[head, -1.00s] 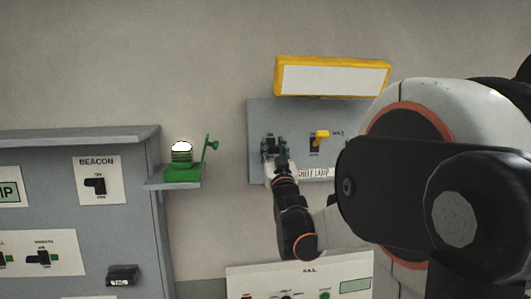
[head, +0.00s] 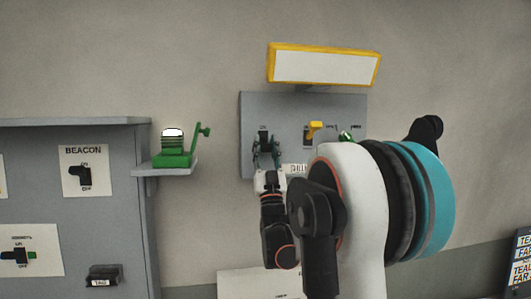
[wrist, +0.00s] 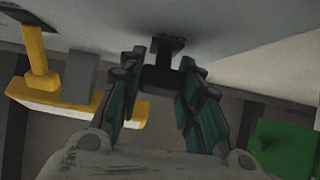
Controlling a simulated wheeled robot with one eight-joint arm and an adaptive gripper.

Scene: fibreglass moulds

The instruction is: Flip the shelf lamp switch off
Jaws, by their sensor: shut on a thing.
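A grey panel (head: 285,112) on the wall carries a black switch (head: 263,136) at its left and a yellow-levered switch (head: 314,129) to its right. A label (head: 298,169), mostly hidden by my arm, sits low on the panel. My gripper (head: 267,155) is at the black switch, coming from below. In the wrist view its teal fingers (wrist: 160,85) are shut on the black switch lever (wrist: 158,80), one on each side. The yellow-framed lamp (head: 324,66) with a pale front is above the panel. The lever's exact on or off position is hard to tell.
A green device (head: 171,158) stands on a small grey ledge (head: 165,170) to the left. A grey cabinet with a BEACON switch (head: 81,174) is further left. A green-tipped control (head: 346,137) is right of the yellow lever, close to my arm.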

